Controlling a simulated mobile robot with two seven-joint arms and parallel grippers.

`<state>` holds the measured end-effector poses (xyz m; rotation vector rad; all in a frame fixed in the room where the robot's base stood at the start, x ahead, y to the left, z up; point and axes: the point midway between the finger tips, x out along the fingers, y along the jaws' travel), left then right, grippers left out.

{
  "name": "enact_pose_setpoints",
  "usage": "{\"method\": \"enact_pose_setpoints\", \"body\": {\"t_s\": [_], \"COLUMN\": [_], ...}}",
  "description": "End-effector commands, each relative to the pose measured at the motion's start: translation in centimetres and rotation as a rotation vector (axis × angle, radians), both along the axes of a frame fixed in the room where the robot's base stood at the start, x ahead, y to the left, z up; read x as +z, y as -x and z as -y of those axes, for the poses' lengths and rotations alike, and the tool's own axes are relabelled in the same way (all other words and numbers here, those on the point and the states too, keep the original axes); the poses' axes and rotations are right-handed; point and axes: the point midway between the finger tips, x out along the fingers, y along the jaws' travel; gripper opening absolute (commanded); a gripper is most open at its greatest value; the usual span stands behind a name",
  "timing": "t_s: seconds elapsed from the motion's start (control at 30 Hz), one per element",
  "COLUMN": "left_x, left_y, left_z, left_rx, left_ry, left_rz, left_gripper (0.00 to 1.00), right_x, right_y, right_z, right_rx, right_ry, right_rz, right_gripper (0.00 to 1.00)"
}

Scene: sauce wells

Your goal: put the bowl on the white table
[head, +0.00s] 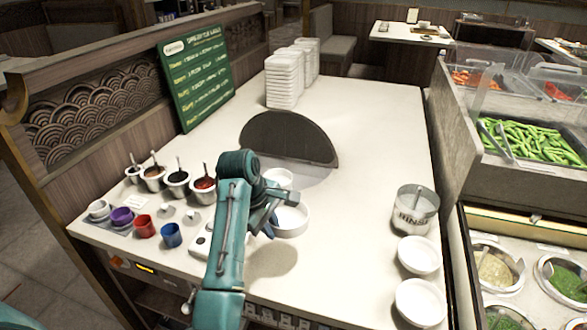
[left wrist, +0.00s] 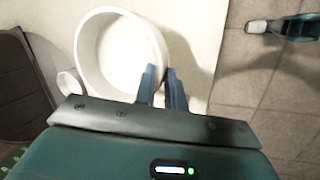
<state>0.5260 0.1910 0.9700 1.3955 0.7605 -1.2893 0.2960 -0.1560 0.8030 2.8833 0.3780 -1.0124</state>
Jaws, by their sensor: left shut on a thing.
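A white bowl (head: 293,222) is in front of the dark half-round panel in the head view. It fills the upper left of the left wrist view (left wrist: 97,75). My left gripper (head: 277,212) is shut on the bowl's rim, with its blue fingers (left wrist: 162,84) at the wall nearest the wrist. The bowl looks upright; a shadow lies below it on the counter, and whether it touches is hard to tell. The white table (head: 345,120) is the long pale counter under it.
A small white bowl (head: 279,178) stands close behind the held one. Sauce pots (head: 178,182) and coloured cups (head: 145,226) are at left. A metal bin (head: 415,210) and white bowls (head: 418,255) line the right edge. Stacked white containers (head: 284,80) stand far back. The counter's middle right is clear.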

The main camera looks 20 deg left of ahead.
Motion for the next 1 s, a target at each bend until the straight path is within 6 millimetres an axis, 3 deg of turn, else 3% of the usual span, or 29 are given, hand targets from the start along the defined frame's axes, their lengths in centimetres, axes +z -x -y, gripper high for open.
{"method": "enact_pose_setpoints", "body": {"t_s": [0.1,0.3,0.7,1.0], "left_x": [-0.6,-4.3,-9.1,-9.9], "left_y": [0.0,0.0,-0.1,-0.1], "left_z": [0.0,0.0,0.0,0.0], "left_rx": [0.002,0.0,0.0,0.0], "left_ry": [-0.001,-0.002,-0.002,-0.002], "left_rz": [0.002,-0.001,0.002,0.005], "left_gripper": [0.0,0.0,0.0,0.0], "right_x": [0.0,0.1,0.1,0.0], "right_y": [0.0,0.0,0.1,0.2], "right_z": [0.0,0.0,0.0,0.0], "right_rx": [0.0,0.0,0.002,0.003], "right_ry": [0.0,0.0,0.002,0.004], "right_rz": [0.0,0.0,-0.006,-0.008], "right_gripper": [0.0,0.0,0.0,0.0]}}
